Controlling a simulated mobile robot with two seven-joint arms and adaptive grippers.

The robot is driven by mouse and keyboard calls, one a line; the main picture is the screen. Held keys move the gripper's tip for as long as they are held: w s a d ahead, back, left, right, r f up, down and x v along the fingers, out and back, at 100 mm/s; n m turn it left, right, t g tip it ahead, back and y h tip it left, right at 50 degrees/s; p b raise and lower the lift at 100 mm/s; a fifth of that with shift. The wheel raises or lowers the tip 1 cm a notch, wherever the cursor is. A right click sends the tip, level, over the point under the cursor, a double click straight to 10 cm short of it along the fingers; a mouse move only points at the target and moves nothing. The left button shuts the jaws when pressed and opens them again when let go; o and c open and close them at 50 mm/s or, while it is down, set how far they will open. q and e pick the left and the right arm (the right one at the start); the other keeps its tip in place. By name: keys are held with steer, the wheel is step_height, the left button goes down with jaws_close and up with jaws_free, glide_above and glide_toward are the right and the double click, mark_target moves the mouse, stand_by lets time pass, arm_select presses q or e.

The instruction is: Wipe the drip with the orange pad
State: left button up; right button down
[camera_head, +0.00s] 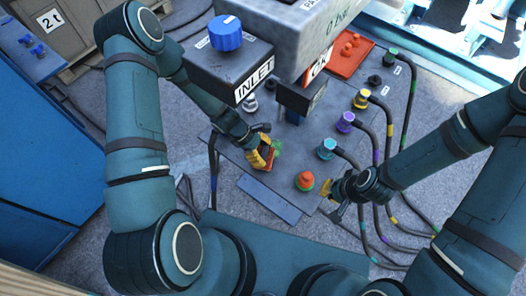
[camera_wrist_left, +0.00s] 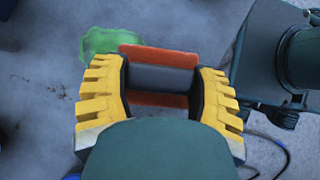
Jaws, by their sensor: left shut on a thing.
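My left gripper (camera_head: 263,154), with yellow fingers, is shut on the orange pad (camera_head: 268,165). In the left wrist view the pad (camera_wrist_left: 155,57) shows as orange edges around a grey block between the fingers (camera_wrist_left: 160,85). The green drip (camera_head: 278,147) lies on the grey panel just right of the left gripper. In the left wrist view the drip (camera_wrist_left: 105,42) is a bright green patch up and left of the pad, partly behind it. My right gripper (camera_head: 328,190) is low over the panel's right front; its jaw opening is unclear.
An orange knob (camera_head: 305,181) stands between the grippers. Cyan (camera_head: 326,148), purple (camera_head: 345,122) and yellow (camera_head: 361,98) connectors with cables line the right side. The dark INLET box (camera_head: 229,70) with a blue knob (camera_head: 226,33) overhangs the left arm.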

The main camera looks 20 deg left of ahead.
arm_select(q)
steer(key=shift+f+b, duration=0.55)
steer(key=shift+f, duration=0.2)
arm_select(e)
steer(key=shift+f, duration=0.6)
arm_select(q)
steer(key=shift+w, duration=0.1)
